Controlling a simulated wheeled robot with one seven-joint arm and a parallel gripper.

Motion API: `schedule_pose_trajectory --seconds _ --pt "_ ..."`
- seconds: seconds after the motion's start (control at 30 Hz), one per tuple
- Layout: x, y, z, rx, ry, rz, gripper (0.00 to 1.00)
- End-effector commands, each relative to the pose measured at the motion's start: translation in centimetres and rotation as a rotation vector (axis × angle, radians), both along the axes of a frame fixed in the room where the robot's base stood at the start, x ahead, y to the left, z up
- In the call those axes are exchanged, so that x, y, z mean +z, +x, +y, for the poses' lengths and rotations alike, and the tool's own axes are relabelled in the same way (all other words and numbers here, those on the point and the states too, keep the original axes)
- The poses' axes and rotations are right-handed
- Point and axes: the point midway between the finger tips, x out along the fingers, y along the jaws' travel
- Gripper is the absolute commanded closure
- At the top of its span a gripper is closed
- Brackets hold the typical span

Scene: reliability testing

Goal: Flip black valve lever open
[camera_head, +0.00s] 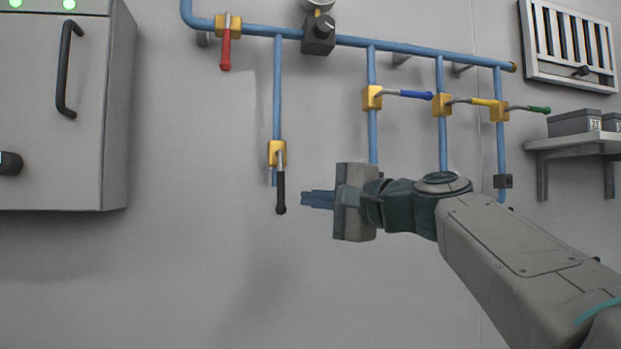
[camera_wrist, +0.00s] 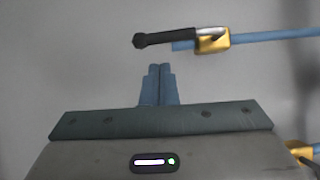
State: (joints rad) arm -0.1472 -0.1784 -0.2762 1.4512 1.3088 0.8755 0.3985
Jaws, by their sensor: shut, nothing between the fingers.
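The black valve lever (camera_head: 281,192) hangs straight down from its yellow valve body (camera_head: 277,153) on a blue vertical pipe (camera_head: 277,90). My gripper (camera_head: 305,199) is shut and empty, its fingers pointing left, just right of the lever's lower end in the head view. In the wrist view the black lever (camera_wrist: 165,38) lies across the upper part, with its yellow valve (camera_wrist: 212,40) to its right. The shut fingertips (camera_wrist: 160,68) are below the lever in that picture, with a visible gap. I cannot tell their depth relative to the wall.
Other valves have a red lever (camera_head: 226,53) pointing down and blue (camera_head: 416,95), yellow (camera_head: 486,102) and green (camera_head: 540,109) levers pointing right. A grey cabinet (camera_head: 60,120) stands at left. A shelf (camera_head: 575,143) with boxes is at right. The wall below the black lever is clear.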

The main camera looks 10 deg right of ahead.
Motion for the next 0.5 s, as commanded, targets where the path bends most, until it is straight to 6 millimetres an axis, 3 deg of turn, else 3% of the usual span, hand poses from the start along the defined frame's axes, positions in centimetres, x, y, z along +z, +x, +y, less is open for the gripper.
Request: schedule_pose_trajectory --seconds 0.07,0.2,0.5 --pt "0.0 -0.1 -1.8 -0.003 0.0 0.0 1.0" --pt "0.0 -2.9 -3.8 0.0 0.001 -0.002 1.0" --pt "0.0 -6.9 -7.2 0.002 0.001 0.001 1.0"
